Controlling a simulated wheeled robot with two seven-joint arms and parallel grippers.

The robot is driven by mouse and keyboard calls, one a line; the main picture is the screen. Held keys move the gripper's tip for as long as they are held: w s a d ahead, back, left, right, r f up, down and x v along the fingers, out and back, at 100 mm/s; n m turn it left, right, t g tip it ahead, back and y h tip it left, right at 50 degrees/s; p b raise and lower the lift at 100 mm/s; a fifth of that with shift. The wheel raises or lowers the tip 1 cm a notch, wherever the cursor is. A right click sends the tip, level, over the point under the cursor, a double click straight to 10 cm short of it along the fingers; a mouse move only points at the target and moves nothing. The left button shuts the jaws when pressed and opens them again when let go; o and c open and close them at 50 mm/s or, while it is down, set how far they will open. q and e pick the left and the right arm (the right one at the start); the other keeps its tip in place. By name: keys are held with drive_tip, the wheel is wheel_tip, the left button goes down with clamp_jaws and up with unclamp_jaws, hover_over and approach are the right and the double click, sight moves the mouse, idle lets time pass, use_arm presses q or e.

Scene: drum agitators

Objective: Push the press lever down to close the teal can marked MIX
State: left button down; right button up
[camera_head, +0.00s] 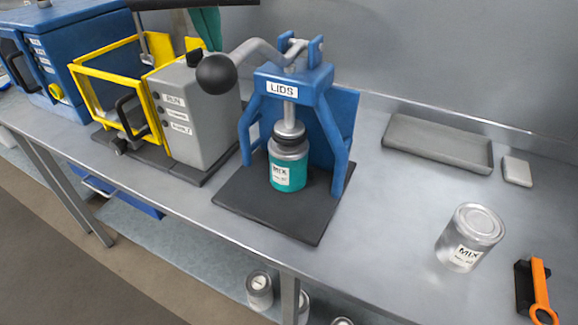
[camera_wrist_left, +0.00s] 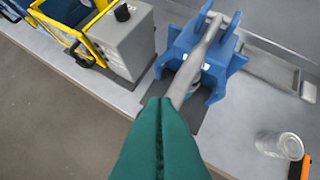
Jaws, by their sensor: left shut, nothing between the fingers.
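The teal can (camera_head: 287,176) marked MIX stands upright under the blue press (camera_head: 290,82) labelled LIDS. The press's dark pad (camera_head: 289,139) is right above the can's top; I cannot tell if they touch. The grey press lever (camera_head: 258,48) reaches left to a black ball knob (camera_head: 215,73). My left gripper (camera_head: 214,47) has green fingers shut and empty, close above the knob; contact is unclear. In the left wrist view the shut fingers (camera_wrist_left: 164,102) cover the knob, and the lever (camera_wrist_left: 196,68) runs from them to the press. The right gripper is not in view.
A grey machine (camera_head: 205,115) with a yellow guard (camera_head: 105,95) stands left of the press. A silver can (camera_head: 470,238) marked MIX, an orange-handled tool (camera_head: 540,285) and a grey tray (camera_head: 440,145) are to the right. The bench between is clear.

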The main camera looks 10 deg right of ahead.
sight(212, 64)
use_arm(q)
drive_tip(key=shift+f, duration=0.2)
drive_tip(key=shift+s+a+f+b, duration=0.1)
drive_tip(key=shift+s+f+b, duration=0.05)
drive_tip(key=shift+f+b, duration=0.65)
drive_tip(key=shift+f, duration=0.15)
drive_tip(key=shift+f+b, duration=0.6)
drive_tip(key=shift+f, duration=0.5)
drive_tip(key=shift+f+b, duration=0.65)
drive_tip(key=shift+f, duration=0.3)
